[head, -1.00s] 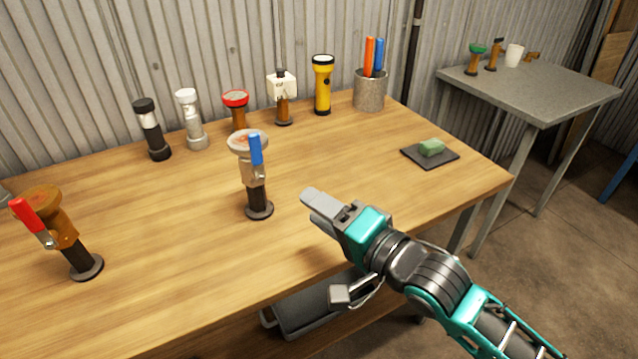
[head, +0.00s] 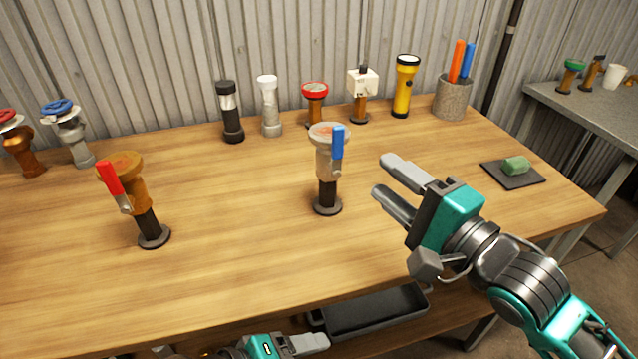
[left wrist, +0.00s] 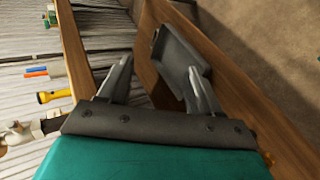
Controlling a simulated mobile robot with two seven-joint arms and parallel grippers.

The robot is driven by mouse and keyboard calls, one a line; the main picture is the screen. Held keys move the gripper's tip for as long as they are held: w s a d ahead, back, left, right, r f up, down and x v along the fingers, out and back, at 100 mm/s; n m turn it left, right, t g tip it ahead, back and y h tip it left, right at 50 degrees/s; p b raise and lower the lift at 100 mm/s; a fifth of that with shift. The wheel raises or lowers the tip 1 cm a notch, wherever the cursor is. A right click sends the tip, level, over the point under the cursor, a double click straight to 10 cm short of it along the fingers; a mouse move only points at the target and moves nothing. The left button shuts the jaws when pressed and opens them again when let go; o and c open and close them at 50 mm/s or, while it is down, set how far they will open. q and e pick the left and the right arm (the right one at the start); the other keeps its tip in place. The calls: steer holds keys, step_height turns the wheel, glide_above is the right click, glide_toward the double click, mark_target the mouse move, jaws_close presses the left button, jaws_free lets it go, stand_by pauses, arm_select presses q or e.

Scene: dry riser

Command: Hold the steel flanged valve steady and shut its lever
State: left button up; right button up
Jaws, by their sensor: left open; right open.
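The steel flanged valve (head: 328,165) stands upright on a black post with a round base near the middle of the table. Its blue lever (head: 338,143) points up along the right side of the body. My right gripper (head: 388,177) is open and empty, just right of the valve and apart from it. My left gripper (head: 318,343) shows only partly at the bottom edge, below the table's front edge. In the left wrist view its two fingers (left wrist: 160,75) are spread with nothing between them.
A brass valve with a red lever (head: 125,185) stands to the left. Several fittings, a yellow flashlight (head: 403,88) and a tool cup (head: 451,100) line the back. A green sponge (head: 516,165) lies at right. A dark tray (head: 370,312) is below the front edge.

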mark_target(326, 193)
arm_select(q)
steer(key=w+d+r+n+t+h, duration=0.1)
steer(key=w+d+r+n+h, duration=0.25)
steer(key=r, duration=0.35)
steer(key=w+d+r+n+t+h, duration=0.1)
steer(key=w+d+r+n+h, duration=0.2)
steer(key=r, duration=0.4)
steer(key=w+r+n+t+y, duration=0.4)
steer(key=w+r+n+t, duration=0.3)
steer(key=r+n+t, duration=0.15)
steer(key=w+a+f+n+t+y, duration=0.15)
steer(key=w+a+n+y, duration=0.35)
steer(key=n+y, duration=0.55)
step_height(326, 193, down, 8)
steer(key=shift+d+f+n+h, duration=0.1)
steer(key=shift+f+n+h, duration=0.1)
steer(key=shift+n+h, duration=0.75)
steer(key=x, duration=0.7)
steer(key=shift+d, duration=0.1)
jaws_close()
